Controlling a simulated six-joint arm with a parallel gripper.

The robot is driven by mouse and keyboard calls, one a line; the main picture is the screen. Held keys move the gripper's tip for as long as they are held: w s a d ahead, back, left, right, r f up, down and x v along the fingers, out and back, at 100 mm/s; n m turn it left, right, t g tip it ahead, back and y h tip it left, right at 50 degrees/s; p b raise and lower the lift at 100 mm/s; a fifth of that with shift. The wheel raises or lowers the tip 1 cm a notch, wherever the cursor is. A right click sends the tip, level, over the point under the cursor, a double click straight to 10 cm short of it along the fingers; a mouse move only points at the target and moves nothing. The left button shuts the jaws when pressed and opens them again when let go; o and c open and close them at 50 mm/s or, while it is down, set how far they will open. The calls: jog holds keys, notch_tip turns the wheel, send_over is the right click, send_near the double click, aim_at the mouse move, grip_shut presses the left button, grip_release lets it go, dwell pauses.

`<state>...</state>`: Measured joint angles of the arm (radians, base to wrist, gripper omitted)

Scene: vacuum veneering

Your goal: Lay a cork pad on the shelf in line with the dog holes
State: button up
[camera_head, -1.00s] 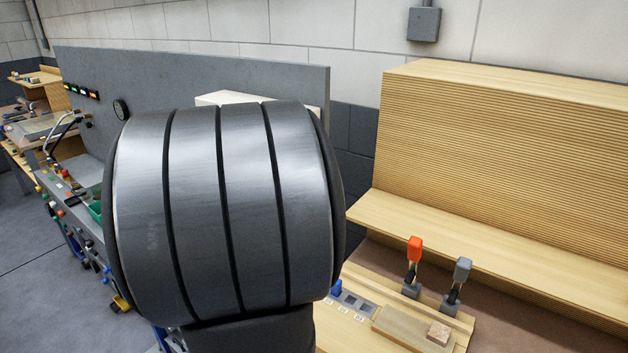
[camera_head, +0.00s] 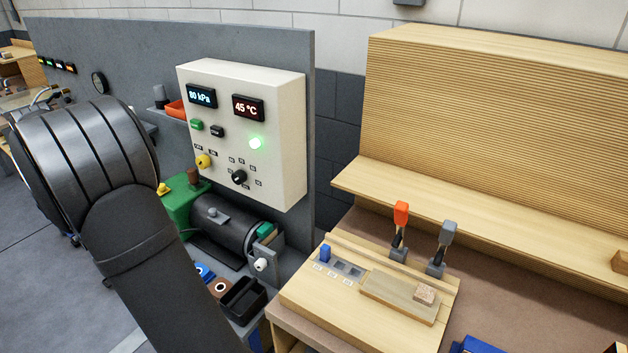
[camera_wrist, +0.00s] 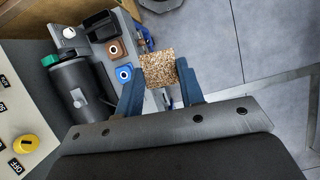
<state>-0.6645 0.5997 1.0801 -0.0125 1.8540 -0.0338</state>
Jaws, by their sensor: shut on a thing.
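My gripper (camera_wrist: 160,80) shows in the wrist view, with its two blue fingers closed on the sides of a speckled brown cork pad (camera_wrist: 157,68). The pad is held above the side of the grey bench and the floor. In the head view my arm hides the gripper and the held pad. A pale wooden shelf (camera_head: 455,215) runs along the foot of the slatted wooden back at right, far from my arm. I cannot make out the dog holes. A small speckled block (camera_head: 425,294) lies on a wooden board (camera_head: 386,296) below the shelf.
A white control box (camera_head: 280,160) reads 80 kPa and 45 °C, with a green light lit. A dark cylindrical pump (camera_head: 222,222) stands below it. A black bin (camera_head: 242,300) is beside my arm.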

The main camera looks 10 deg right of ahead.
jog(key=shift+s+a+r, duration=0.1)
jog(key=shift+s+a, duration=0.05)
jog(key=shift+a, duration=0.55)
jog(key=w+d+r+n+t, duration=0.1)
jog(key=w+d+r+n, duration=0.15)
jog(key=d, duration=0.65)
jog(key=w+d+r+n+h, duration=0.15)
jog(key=d+r, duration=0.25)
jog(key=d, duration=0.4)
jog(key=w+d+r+n+t, duration=0.1)
jog(key=d+r+n, duration=0.2)
jog(key=d, duration=0.6)
jog(key=s+d+n+t, duration=0.1)
jog(key=s+d+n, duration=0.15)
jog(key=d, duration=1.05)
jog(key=s+d+n+t, duration=0.1)
jog(key=s+d+n, duration=0.15)
jog(key=d, duration=1.05)
jog(key=s+d+n+t, duration=0.1)
jog(key=s+d+n, duration=0.15)
jog(key=d, duration=1.05)
send_over(362, 182)
jog(key=a, duration=0.1)
jog(key=f, duration=0.6)
jog(key=shift+s+a+f, duration=0.1)
jog(key=shift+s+a, duration=0.05)
jog(key=shift+s, duration=0.05)
jog(key=shift+f, duration=1.95)
jog(key=shift+f, duration=0.15)
